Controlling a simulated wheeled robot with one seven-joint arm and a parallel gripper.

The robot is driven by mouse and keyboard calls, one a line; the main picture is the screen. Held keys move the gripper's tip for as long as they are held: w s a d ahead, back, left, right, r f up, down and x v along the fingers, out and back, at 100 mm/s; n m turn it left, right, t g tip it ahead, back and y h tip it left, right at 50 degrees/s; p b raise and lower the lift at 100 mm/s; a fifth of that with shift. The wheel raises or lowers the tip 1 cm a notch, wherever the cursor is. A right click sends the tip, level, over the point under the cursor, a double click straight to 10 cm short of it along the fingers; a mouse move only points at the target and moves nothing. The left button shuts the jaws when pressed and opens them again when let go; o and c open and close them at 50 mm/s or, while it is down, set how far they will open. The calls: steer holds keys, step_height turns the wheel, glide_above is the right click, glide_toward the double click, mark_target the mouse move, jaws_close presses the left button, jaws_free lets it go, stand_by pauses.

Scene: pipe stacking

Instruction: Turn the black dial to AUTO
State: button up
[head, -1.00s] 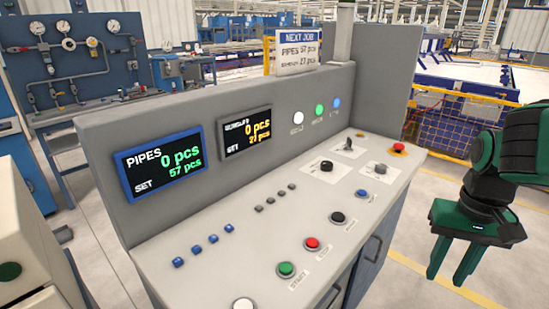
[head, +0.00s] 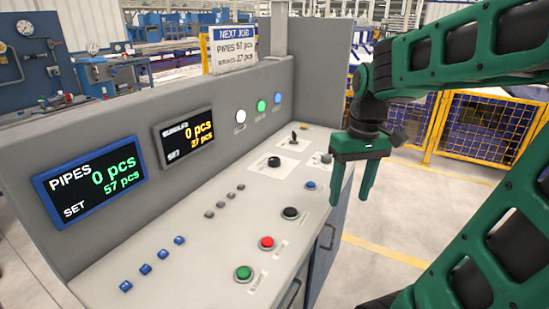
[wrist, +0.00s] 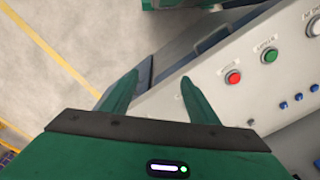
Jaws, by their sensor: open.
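The black dial (head: 274,162) sits on a white label plate on the sloped grey console top, in the head view. Its lettering and setting are too small to read. My gripper (head: 350,195) is open and empty, pointing down at the console's right front edge, to the right of the dial and apart from it. In the wrist view my gripper (wrist: 159,78) shows two spread green fingers over the console's edge and the floor. The dial does not show in the wrist view.
A small lever switch (head: 294,136) and a grey knob (head: 326,158) flank the dial. A black button (head: 290,213), red button (head: 266,243) and green button (head: 243,273) line the front. The upright panel (head: 225,140) with displays stands behind. Floor (head: 400,230) right of the console is open.

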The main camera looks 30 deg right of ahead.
steer(key=w+r+n, duration=0.2)
steer(key=w+n, duration=0.3)
steer(key=w, duration=0.6)
steer(key=w+r+n, duration=0.2)
steer(key=w+n, duration=0.2)
steer(key=w, duration=0.7)
steer(key=n, duration=0.9)
glide_above(274, 158)
step_height(274, 158, down, 3)
step_height(274, 158, down, 10)
steer(key=shift+s+a, duration=0.1)
steer(key=c, duration=1)
steer(key=shift+r, duration=0.1)
steer(key=shift+c, duration=0.2)
